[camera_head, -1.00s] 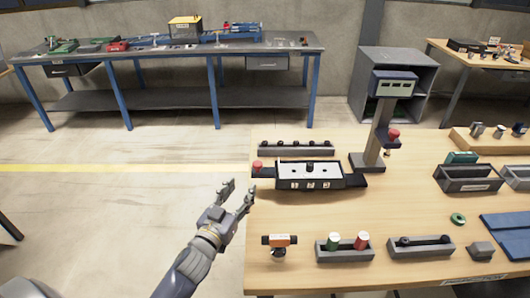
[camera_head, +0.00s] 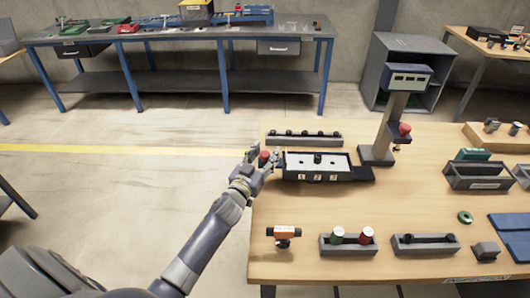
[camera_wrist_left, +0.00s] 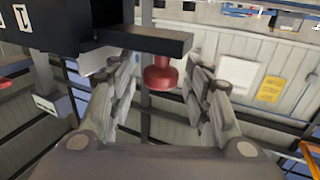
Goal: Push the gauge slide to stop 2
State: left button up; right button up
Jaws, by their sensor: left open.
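The gauge (camera_head: 318,172) is a dark box with a white top, marked 1, 2 and 3 on its front, near the table's left edge. A small black knob (camera_head: 317,158) stands on its top. A red knob (camera_head: 264,155) sits on a dark bar at the gauge's left end. My left gripper (camera_head: 263,157) is open at this red knob, with a finger on either side. In the left wrist view, the red knob (camera_wrist_left: 160,75) lies between the open fingers, with gaps beside it. The dark bar (camera_wrist_left: 150,40) reaches it from the gauge body. My right gripper is not in view.
A grey rack (camera_head: 304,140) lies behind the gauge. A post with a display head (camera_head: 408,78) stands to its right. An orange tool (camera_head: 284,234) and grey trays (camera_head: 348,245) are at the table's front. The floor left of the table is clear.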

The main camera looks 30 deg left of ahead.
aim_at(280, 162)
pick_arm(q)
jog(key=shift+w, duration=0.25)
jog(key=shift+f, duration=0.1)
grip_shut()
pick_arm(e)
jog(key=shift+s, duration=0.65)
pick_arm(q)
jog(key=shift+w+d, duration=0.1)
jog(key=d, duration=0.1)
jog(key=w+d, duration=0.1)
jog(key=w+d+b, duration=0.1)
jog(key=d, duration=0.1)
jog(key=shift+f, duration=0.15)
jog(key=shift+d, duration=0.2)
grip_release()
jog(key=shift+s+a, duration=0.1)
jog(key=shift+r, duration=0.2)
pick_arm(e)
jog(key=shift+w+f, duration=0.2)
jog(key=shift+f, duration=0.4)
